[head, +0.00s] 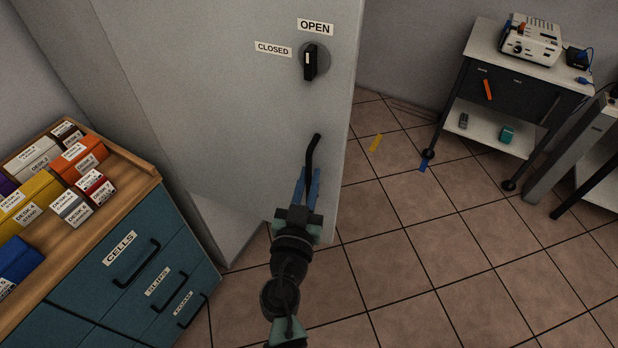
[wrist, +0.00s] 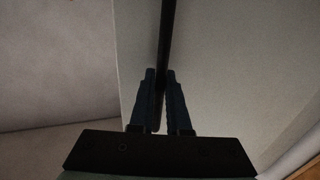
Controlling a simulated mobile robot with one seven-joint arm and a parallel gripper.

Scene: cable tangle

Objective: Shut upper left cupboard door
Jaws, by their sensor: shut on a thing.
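A tall grey cupboard door panel (head: 230,90) fills the upper middle of the head view. It carries a round knob (head: 310,62) whose black grip stands upright toward the OPEN label (head: 315,27); the CLOSED label (head: 273,48) is at its left. Below is a black bar handle (head: 313,150). My gripper (head: 306,178) has its blue fingers shut on the handle's lower part. In the wrist view the handle (wrist: 167,45) runs up between the fingers (wrist: 161,80). Whether the panel is fully shut cannot be told.
At the left, a teal drawer cabinet (head: 130,262) with a wooden top bears several labelled boxes. At the back right stands a trolley (head: 470,125) with a white device. Tiled floor (head: 420,260) right of the panel is mostly clear, with small yellow and blue strips.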

